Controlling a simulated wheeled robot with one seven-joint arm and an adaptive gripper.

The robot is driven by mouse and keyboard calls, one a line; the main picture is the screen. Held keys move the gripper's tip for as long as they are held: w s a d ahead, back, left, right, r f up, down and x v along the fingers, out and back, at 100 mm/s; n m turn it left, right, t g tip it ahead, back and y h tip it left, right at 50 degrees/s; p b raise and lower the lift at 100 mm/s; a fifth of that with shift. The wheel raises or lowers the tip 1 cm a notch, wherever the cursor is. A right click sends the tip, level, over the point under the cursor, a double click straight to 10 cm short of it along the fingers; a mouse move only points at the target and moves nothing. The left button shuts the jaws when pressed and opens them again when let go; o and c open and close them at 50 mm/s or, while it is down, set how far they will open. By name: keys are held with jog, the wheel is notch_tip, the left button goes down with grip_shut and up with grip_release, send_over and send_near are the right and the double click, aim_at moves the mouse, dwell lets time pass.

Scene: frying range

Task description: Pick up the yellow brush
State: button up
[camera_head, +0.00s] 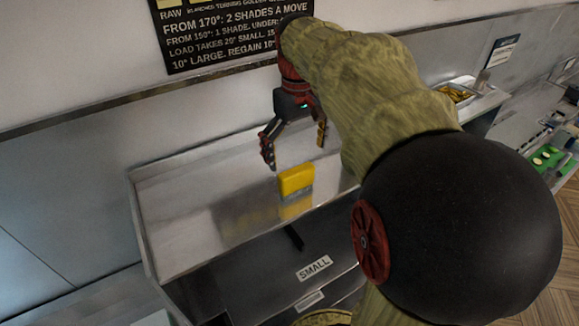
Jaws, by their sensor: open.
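No bristles or handle can be made out. My gripper (294,155) is open just above and behind it, with one finger to its upper left and the other to its upper right. The fingers look apart from the yellow object, and nothing is held. My arm comes in from the right and hides part of the surface there.
The metal counter (180,215) is bare to the left. A label reading SMALL (314,268) is on the front below. A black sign (225,35) hangs on the wall behind. A tray of food (457,93) stands at the back right.

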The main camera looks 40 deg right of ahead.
aim_at(297, 170)
jog(key=shift+s+a+f+p, duration=0.1)
jog(key=shift+f+p, duration=0.3)
jog(key=shift+f, duration=1.5)
jog(key=shift+s+f+p, duration=0.1)
jog(key=shift+f+p, duration=0.25)
jog(key=shift+f, duration=1.5)
jog(key=c, duration=1.7)
